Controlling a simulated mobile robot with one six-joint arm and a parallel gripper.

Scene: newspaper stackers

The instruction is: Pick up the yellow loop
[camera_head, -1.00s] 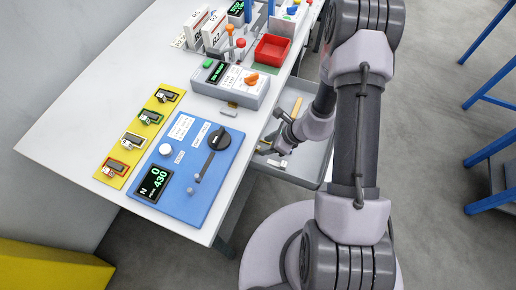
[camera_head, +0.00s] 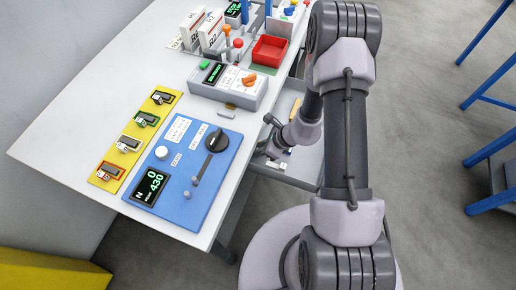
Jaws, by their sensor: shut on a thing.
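I cannot make out a yellow loop for certain in the camera_head view. My gripper (camera_head: 268,142) is small and partly hidden by its own wrist. It is low at the bench's right edge, over the open grey drawer (camera_head: 305,172). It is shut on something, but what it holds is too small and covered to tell. A pale yellow-tan strip (camera_head: 296,106) lies in the far part of the drawer, beside my arm.
A blue panel (camera_head: 222,175) with a black knob and a yellow board (camera_head: 112,165) with several small tags lie on the white bench (camera_head: 60,130). A grey box (camera_head: 215,88) and a red tray (camera_head: 270,51) stand further back. Blue frames (camera_head: 490,100) stand at the right.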

